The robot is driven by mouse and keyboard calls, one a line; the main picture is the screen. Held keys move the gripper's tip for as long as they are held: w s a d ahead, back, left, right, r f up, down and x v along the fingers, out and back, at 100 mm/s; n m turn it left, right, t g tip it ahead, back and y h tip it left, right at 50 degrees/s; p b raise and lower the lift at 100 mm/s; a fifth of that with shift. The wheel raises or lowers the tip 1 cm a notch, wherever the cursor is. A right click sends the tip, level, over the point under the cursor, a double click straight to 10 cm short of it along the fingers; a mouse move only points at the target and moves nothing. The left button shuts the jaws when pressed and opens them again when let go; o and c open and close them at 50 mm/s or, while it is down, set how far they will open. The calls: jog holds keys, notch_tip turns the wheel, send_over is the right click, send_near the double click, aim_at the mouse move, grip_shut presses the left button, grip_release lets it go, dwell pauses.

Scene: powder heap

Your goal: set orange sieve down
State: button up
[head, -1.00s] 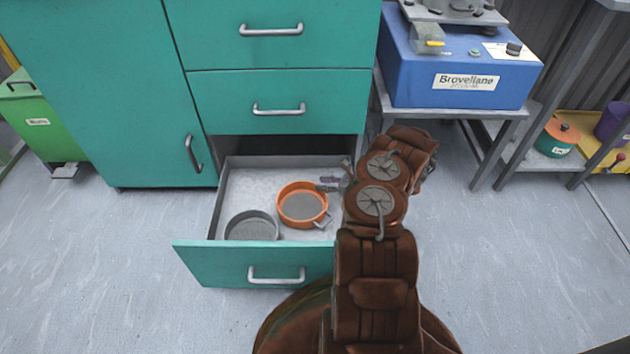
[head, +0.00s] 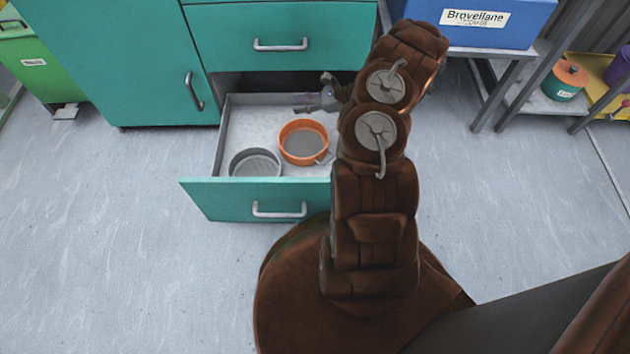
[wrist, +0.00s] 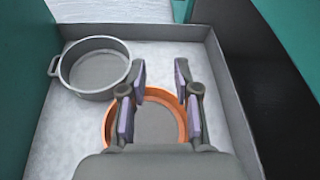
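The orange sieve (head: 303,143) lies in the open drawer (head: 205,194), to the right of the grey sieve (head: 256,163). In the wrist view the orange sieve (wrist: 158,124) shows beyond and below my fingers, partly hidden by them and the gripper body. My gripper (head: 316,101) is toward the back of the drawer in the head view, apart from the sieve's rim. In the wrist view my gripper (wrist: 161,74) has its purple-padded fingers spread with nothing between them. The grey sieve (wrist: 97,68) sits at upper left there.
A blue machine (head: 510,25) on a metal stand is at the right. An orange-lidded pot (head: 566,80) sits on its lower shelf. The floor left of the drawer is clear.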

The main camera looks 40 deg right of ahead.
jog(key=a+r+n+g+y, duration=0.2)
jog(key=a+r+n+g, duration=0.4)
jog(key=a+r, duration=0.75)
jog(key=s+a+r+n+g+h, duration=0.25)
jog(key=s+a+r+n, duration=0.25)
jog(key=s+a, duration=0.3)
jog(key=s+a+r+n+g+h, duration=0.1)
jog(key=s+a+r+n+g, duration=0.3)
jog(key=s+a+n, duration=0.3)
jog(key=s+d+r+n+h, duration=0.2)
jog(key=s+n+h, duration=0.1)
jog(key=s, duration=0.8)
jog(key=s+d+r+n+h, duration=0.2)
jog(key=s+h, duration=0.4)
jog(key=s, duration=0.5)
jog(key=shift+s+d+n, duration=0.2)
jog(key=shift+d+n, duration=0.35)
jog(key=shift+n, duration=0.55)
notch_tip(320, 180, up, 42)
jog(key=t+p, duration=0.1)
jog(key=p, duration=3.9)
jog(key=shift+r, duration=0.15)
